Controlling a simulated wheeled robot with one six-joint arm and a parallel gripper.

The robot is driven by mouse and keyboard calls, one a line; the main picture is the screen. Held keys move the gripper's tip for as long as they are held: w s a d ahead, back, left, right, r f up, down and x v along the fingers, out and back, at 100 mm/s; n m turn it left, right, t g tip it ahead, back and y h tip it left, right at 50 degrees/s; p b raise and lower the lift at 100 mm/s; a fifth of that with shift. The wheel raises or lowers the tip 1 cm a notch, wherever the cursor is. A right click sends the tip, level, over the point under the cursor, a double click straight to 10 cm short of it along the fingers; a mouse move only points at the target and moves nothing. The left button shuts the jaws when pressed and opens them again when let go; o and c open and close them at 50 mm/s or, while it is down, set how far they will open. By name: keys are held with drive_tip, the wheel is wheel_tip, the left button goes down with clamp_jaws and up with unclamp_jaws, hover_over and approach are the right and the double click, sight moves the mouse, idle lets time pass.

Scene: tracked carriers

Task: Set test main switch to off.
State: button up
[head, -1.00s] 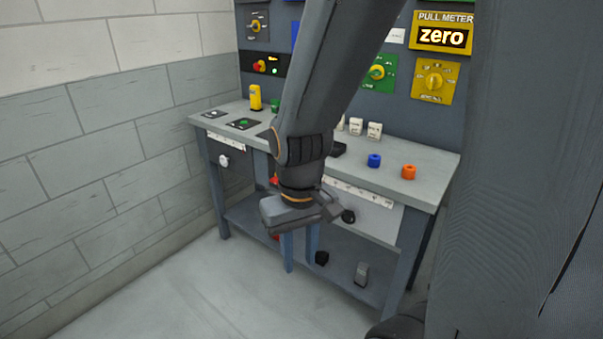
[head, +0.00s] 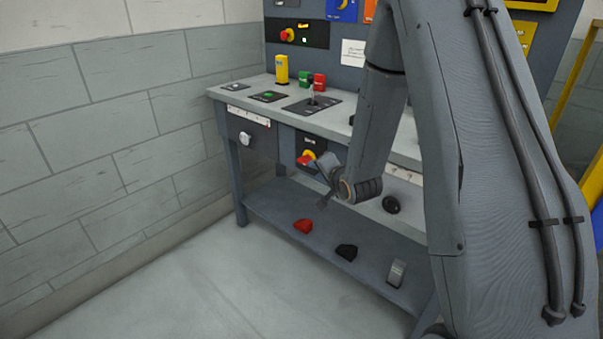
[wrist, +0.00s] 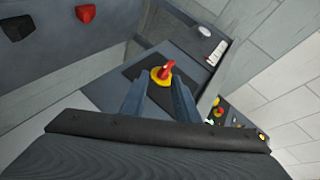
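A red and yellow rotary switch (head: 307,157) sits on a dark plate on the front of the bench, below the worktop. Its label is too small to read. In the wrist view the red handle of this switch (wrist: 163,71) stands up from a round yellow base and looks tilted slightly to the right. My gripper (wrist: 157,88) is open and empty, with its two blue-grey fingers apart and pointing at the switch, one to each side of it in the picture. In the head view my gripper (head: 325,180) is just right of and below the switch, partly hidden by its own wrist.
Another red and yellow switch (head: 288,35) is on the upper wall panel. The worktop (head: 250,90) overhangs the front and carries a yellow block (head: 281,69) and a lever (head: 312,97). Red (head: 303,226) and black (head: 346,251) pieces lie on the lower shelf.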

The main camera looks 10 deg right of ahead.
sight(306, 165)
drive_tip(key=w+f+m+t+y+b, duration=0.1)
drive_tip(key=w+m+t, duration=0.1)
drive_tip(key=w+f+m+t+y+b, duration=0.1)
drive_tip(key=f+m+t+b, duration=0.1)
drive_tip(key=shift+w+a+f, duration=0.15)
drive_tip(key=shift+w+a, duration=0.05)
drive_tip(key=shift+w, duration=0.2)
drive_tip(key=shift+x, duration=3.8)
drive_tip(key=shift+a+r, duration=0.1)
drive_tip(key=shift+r, duration=0.15)
clamp_jaws()
